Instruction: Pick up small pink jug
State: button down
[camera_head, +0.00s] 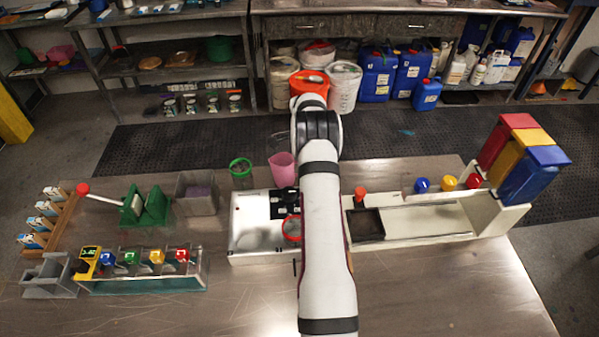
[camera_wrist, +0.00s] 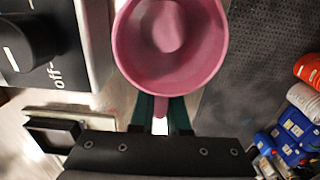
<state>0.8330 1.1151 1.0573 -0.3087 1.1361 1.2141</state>
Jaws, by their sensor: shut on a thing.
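The small pink jug (camera_head: 283,169) stands upright behind the white machine, partly covered by my arm at its right. In the wrist view the jug (camera_wrist: 172,70) is seen from above, its open round mouth facing the camera and its handle toward my gripper. My gripper (camera_wrist: 161,112) has its dark green fingers on either side of the handle and is shut on it. In the head view my gripper is hidden behind my arm. I cannot tell whether the jug's base touches the table.
A green-rimmed clear container (camera_head: 240,168) stands left of the jug. The white machine (camera_head: 258,237) is in front, its black off switch (camera_wrist: 30,42) close to the jug in the wrist view. A grey bin (camera_head: 197,196) stands further left.

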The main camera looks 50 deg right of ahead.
jog(key=shift+r, duration=1.85)
jog(key=shift+s+d+r, duration=0.1)
jog(key=shift+s+r, duration=0.1)
jog(key=s+d+r, duration=0.2)
jog(key=s+r, duration=0.4)
jog(key=s, duration=0.5)
jog(key=shift+r, duration=0.35)
jog(key=shift+d, duration=0.1)
jog(key=w+a+f, duration=0.1)
jog(key=w+a, duration=0.2)
jog(key=w, duration=0.6)
jog(key=w+a+f, duration=0.1)
jog(key=w+a, duration=0.2)
jog(key=w, duration=0.7)
jog(key=shift+a, duration=0.2)
jog(key=shift+d+r+g+h, duration=0.2)
jog(key=shift+r+h, duration=0.25)
jog(key=shift+h, duration=0.25)
jog(key=shift+d+r+g+h, duration=0.2)
jog(key=shift+r+h, duration=0.25)
jog(key=shift+h, duration=0.25)
